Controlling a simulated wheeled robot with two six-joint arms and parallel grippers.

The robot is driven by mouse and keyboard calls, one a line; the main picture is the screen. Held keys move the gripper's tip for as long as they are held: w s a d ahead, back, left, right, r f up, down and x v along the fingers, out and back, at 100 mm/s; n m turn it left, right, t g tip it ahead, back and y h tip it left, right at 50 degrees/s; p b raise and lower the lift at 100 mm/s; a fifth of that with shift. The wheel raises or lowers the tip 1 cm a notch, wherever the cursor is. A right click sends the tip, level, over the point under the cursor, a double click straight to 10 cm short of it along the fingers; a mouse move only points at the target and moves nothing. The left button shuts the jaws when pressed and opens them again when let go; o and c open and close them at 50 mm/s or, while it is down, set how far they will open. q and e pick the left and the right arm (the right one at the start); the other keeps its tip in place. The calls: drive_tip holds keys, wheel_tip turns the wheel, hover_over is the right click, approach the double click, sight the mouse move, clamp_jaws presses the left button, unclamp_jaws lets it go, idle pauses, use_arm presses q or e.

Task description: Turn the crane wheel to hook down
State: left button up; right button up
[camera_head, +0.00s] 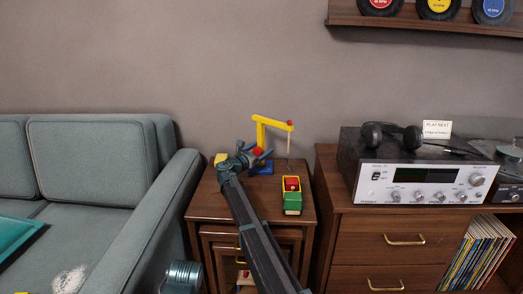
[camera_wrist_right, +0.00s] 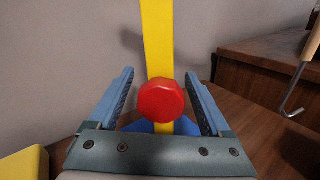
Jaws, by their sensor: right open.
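The yellow toy crane (camera_head: 260,133) stands on a blue base (camera_head: 264,168) at the back of the small wooden table. Its red wheel (camera_wrist_right: 161,99) sits low on the yellow post (camera_wrist_right: 157,40) in the right wrist view. The hook (camera_wrist_right: 287,110) hangs on a line from the jib at the right. My right gripper (camera_wrist_right: 161,103) is open, with one blue finger on each side of the red wheel; contact cannot be told. In the head view, my right gripper (camera_head: 245,152) is at the crane and partly covers it. My left gripper is not in view.
A green toy truck with red cargo (camera_head: 292,195) stands on the nesting table (camera_head: 203,205), right of my arm. A yellow block (camera_head: 221,159) lies left of the gripper. A sofa (camera_head: 95,165) is at the left, and a cabinet (camera_head: 350,225) with a stereo receiver (camera_head: 415,175) is at the right.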

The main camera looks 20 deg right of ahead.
sight(256, 152)
drive_tip(key=v, duration=1.3)
drive_tip(key=shift+s+a, duration=0.25)
drive_tip(key=shift+a, duration=0.05)
drive_tip(key=w, duration=0.1)
drive_tip(key=w+d+n+g, duration=0.1)
drive_tip(key=shift+w+d+r+g+h, duration=0.1)
drive_tip(key=shift+w+r+g+h, duration=0.05)
drive_tip(key=shift+w+g+h, duration=0.2)
drive_tip(key=shift+w+d+n+g+h, duration=0.25)
drive_tip(key=shift+d+n+g+h, duration=0.1)
drive_tip(key=shift+n, duration=0.05)
drive_tip(key=shift+d, duration=0.1)
drive_tip(key=x, duration=0.7)
drive_tip(key=shift+d, duration=0.1)
drive_tip(key=shift+c, duration=0.3)
